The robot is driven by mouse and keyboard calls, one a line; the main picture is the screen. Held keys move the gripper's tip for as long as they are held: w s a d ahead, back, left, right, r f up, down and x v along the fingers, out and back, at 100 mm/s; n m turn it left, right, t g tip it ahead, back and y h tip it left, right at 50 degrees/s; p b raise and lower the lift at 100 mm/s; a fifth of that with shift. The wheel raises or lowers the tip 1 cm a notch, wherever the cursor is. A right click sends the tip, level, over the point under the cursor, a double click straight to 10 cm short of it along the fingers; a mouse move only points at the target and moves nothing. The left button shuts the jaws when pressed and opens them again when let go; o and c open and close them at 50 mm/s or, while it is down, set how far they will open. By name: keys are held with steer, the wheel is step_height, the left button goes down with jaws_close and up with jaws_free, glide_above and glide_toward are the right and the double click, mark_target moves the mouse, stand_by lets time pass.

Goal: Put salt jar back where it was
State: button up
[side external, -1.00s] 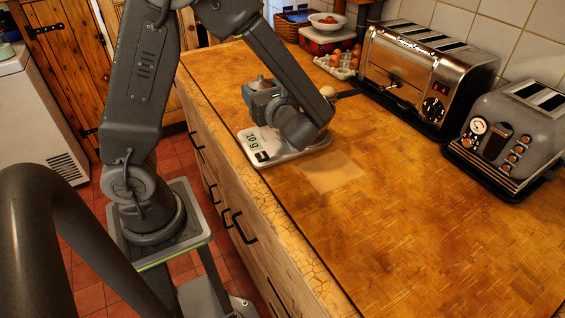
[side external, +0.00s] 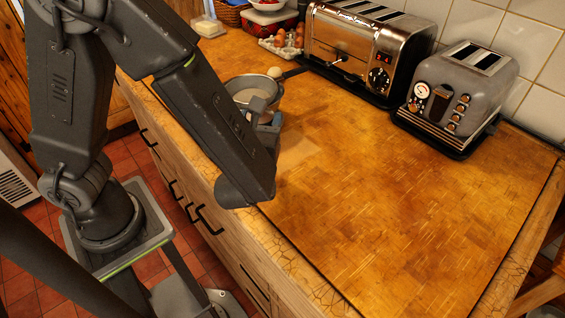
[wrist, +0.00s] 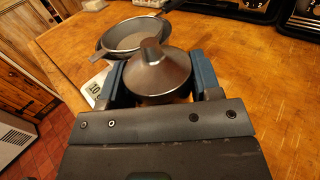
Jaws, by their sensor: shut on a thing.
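The salt jar (wrist: 160,72) is a brushed-metal jar with a knobbed lid. It sits between the two blue-grey fingers of my gripper (wrist: 156,84), which is shut on it. In the side view, my gripper (side external: 264,127) is low over the counter beside the pale square patch (side external: 299,151), and my forearm hides most of the jar. A white scale (wrist: 97,84) with a digital display shows partly behind the left finger in the wrist view. I cannot tell whether the jar touches the counter.
A grey pan (wrist: 130,35) stands just beyond the jar; it also shows in the side view (side external: 240,84). A chrome toaster (side external: 350,50) and a grey toaster (side external: 462,90) line the wall. An egg carton (side external: 277,47) stands at the back. The right counter is clear.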

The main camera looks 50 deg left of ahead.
steer(key=shift+w+d+f, duration=0.2)
steer(key=shift+d+f, duration=0.7)
steer(key=shift+f, duration=0.35)
steer(key=shift+w+d+f, duration=0.15)
steer(key=shift+d+f, duration=0.8)
steer(key=shift+f, duration=0.25)
steer(key=shift+w+d+f, duration=0.2)
steer(key=shift+d+f, duration=0.7)
steer(key=shift+f, duration=0.35)
steer(key=o, duration=1.1)
steer(key=shift+f, duration=0.15)
steer(key=shift+r, duration=0.2)
steer(key=v, duration=0.7)
steer(key=shift+s+d, duration=0.15)
